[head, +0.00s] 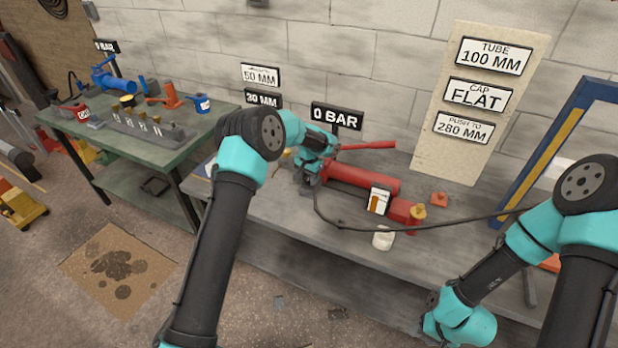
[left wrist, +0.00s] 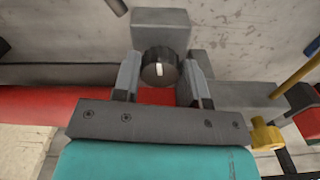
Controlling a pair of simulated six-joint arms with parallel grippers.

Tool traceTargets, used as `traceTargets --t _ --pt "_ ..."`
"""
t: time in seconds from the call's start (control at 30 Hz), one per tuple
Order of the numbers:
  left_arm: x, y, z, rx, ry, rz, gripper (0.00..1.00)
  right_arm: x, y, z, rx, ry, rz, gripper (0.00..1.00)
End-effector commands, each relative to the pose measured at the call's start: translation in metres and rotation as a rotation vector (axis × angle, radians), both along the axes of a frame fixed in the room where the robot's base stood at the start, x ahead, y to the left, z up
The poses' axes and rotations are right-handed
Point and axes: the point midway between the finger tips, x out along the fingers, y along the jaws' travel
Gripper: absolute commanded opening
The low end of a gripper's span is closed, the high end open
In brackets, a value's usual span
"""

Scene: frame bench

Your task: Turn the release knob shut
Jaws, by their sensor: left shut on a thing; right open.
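The release knob (left wrist: 159,68) is a round black knob with a white mark, seen in the left wrist view in front of a grey block. The white mark stands upright in that picture. My left gripper (left wrist: 160,78) has one finger on each side of the knob and is shut on it. In the head view my left gripper (head: 306,178) is at the left end of the red hand pump (head: 362,179), where my wrist hides the knob. The sign over the pump (head: 337,117) reads 0 BAR. My right arm hangs low at the right; its fingers are not visible.
A red pump lever (head: 367,145) lies just behind the pump. A black hose (head: 460,223) runs right toward a blue frame (head: 545,150). A white bottle (head: 383,238) stands near the bench's front edge. A green side table (head: 130,150) holds tools at left.

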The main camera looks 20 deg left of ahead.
Motion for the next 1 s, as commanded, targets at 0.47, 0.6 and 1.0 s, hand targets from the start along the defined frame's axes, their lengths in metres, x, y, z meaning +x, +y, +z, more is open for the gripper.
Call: traceTargets --t 0.47,0.6,1.0 --pt "0.0002 0.0 0.0006 0.0 0.0 -0.089 0.16 0.0 0.0 0.0 0.0 0.0 0.0 0.43" --pt "0.0003 0.0001 0.0005 0.001 0.0 -0.089 0.16 0.0 0.0 0.0 0.0 0.0 0.0 0.43" --pt "0.0001 0.0 0.0002 0.0 0.0 -0.087 0.65 0.0 0.0 0.0 0.0 0.0 0.0 0.43"
